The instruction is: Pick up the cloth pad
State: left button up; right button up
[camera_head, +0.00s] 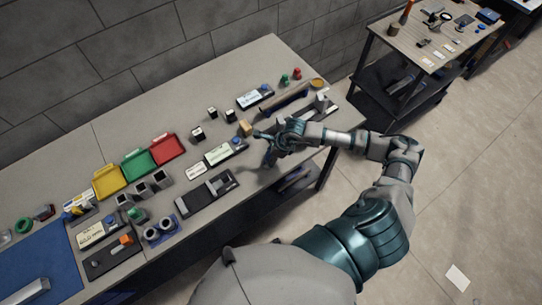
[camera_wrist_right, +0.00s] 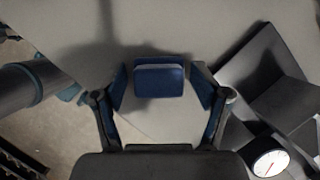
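A small blue pad (camera_wrist_right: 159,80) with a paler upper edge, which looks like the cloth pad, shows in the right wrist view. It lies in line with the space between the fingers of my right gripper (camera_wrist_right: 160,92). The fingers are spread, one on each side of it, with pale surface showing between. In the head view my right gripper (camera_head: 264,143) is low over the bench's front edge, and I cannot make out the pad there. My left gripper is not in view.
A tan block (camera_head: 246,128) and a white-labelled box (camera_head: 218,154) are close to the right gripper on the bench (camera_head: 75,165). A dark tray (camera_head: 208,194) lies left of it. A round dial (camera_wrist_right: 270,162) shows in the wrist view. Coloured bins (camera_head: 138,163) stand farther left.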

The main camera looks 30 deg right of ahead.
aim_at(268, 155)
jog(key=shift+a, duration=0.3)
jog(key=shift+c, duration=1.4)
jog(key=c, duration=0.4)
jog(key=shift+d, duration=0.15)
jog(key=c, duration=0.3)
jog(key=shift+d, duration=0.25)
jog(key=shift+c, duration=0.2)
jog(key=shift+w+r+b, duration=0.1)
jog(key=shift+r+b, duration=0.2)
jog(key=shift+r, duration=0.4)
jog(key=shift+s+a+r+b, duration=0.1)
jog(key=shift+s+r+b, duration=0.1)
jog(key=shift+r, duration=0.3)
jog(key=shift+s+a+r+b, duration=0.1)
jog(key=shift+r+b, duration=0.05)
jog(key=shift+r, duration=0.35)
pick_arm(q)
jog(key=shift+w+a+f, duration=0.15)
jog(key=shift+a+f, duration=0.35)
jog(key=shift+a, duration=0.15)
pick_arm(e)
jog(key=s+d+r, duration=0.1)
jog(key=s, duration=1.4)
jog(key=shift+s+r, duration=0.25)
jog(key=shift+r, duration=0.1)
